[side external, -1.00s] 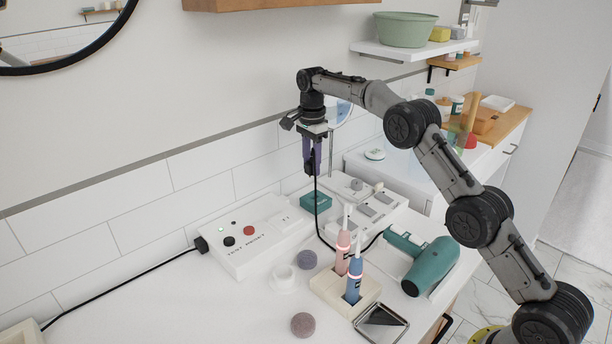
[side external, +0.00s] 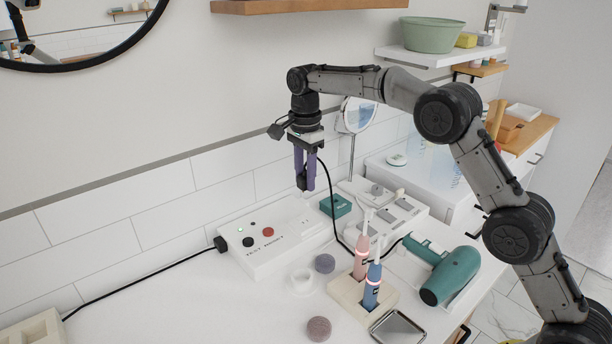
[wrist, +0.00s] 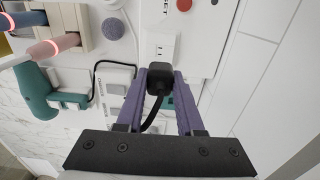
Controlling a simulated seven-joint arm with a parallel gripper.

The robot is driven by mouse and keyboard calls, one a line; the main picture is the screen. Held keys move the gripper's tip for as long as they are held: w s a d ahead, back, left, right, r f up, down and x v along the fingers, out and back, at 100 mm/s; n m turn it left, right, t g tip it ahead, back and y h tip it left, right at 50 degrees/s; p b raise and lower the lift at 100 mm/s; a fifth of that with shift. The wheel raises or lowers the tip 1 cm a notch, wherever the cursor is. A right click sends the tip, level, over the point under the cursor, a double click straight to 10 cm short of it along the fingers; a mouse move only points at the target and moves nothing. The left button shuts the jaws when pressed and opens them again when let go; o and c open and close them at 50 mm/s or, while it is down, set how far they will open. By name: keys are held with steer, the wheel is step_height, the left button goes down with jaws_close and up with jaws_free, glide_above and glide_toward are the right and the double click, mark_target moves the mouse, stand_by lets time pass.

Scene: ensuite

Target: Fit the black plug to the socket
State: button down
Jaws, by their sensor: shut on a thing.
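The black plug (wrist: 159,78) is held between the purple fingers of my gripper (side external: 305,188), also seen in the wrist view (wrist: 160,76). Its black cable runs back between the fingers and arcs down to the right. The socket is a white slotted face (wrist: 161,46) on the right part of the white test point box (side external: 262,258). In the wrist view the plug appears just below the socket face; in the side view my gripper is above that end of the box, apart from it. The plug's pins are hidden.
A teal box (side external: 338,206) and a white power strip (side external: 398,214) lie right of the test point box. Toothbrushes (side external: 371,287) stand in a holder in front, near a teal hair dryer (side external: 452,275). A tiled wall rises behind.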

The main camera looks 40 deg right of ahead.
steer(key=shift+f, duration=2.85)
steer(key=shift+f, duration=2.2)
steer(key=shift+c, duration=2.4)
jaws_free()
steer(key=shift+r, duration=0.2)
